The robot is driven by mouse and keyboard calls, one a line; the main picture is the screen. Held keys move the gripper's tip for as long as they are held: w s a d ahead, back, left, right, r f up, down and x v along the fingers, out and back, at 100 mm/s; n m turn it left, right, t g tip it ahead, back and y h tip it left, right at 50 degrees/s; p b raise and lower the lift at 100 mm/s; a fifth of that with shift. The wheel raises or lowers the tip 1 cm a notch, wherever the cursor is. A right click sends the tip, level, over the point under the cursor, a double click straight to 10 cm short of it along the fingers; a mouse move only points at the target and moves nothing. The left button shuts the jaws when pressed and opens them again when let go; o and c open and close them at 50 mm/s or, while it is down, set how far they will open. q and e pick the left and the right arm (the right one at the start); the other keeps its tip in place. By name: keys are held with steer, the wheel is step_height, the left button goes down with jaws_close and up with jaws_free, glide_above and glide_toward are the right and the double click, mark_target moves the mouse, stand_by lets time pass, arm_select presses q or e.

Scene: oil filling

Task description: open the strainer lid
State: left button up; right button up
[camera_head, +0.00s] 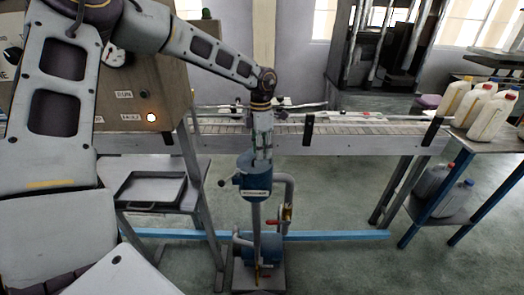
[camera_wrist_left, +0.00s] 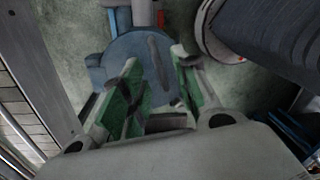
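The strainer (camera_head: 252,180) is a blue housing on a vertical pipe in the middle of the head view. Its round blue lid (camera_wrist_left: 140,50) fills the middle of the left wrist view, with a narrow raised bar (camera_wrist_left: 158,58) across it. My left gripper (camera_head: 262,158) points down just above the strainer. In the left wrist view its green-padded fingers (camera_wrist_left: 155,72) are spread, with the bar showing between them. I see no clear contact with the bar, and the exact height above the lid cannot be told. My right gripper is not in view.
A conveyor (camera_head: 350,133) runs behind the strainer. A blue pump (camera_head: 245,246) with a pipe and valve stands on the floor below. A control cabinet (camera_head: 150,95) and a dark tray (camera_head: 150,188) are at left. Several jugs (camera_head: 490,117) stand on a right table.

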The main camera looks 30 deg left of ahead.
arm_select(q)
steer(key=shift+f, duration=0.4)
steer(key=shift+c, duration=0.7)
steer(key=c, duration=0.5)
jaws_close()
steer(key=shift+r, duration=0.1)
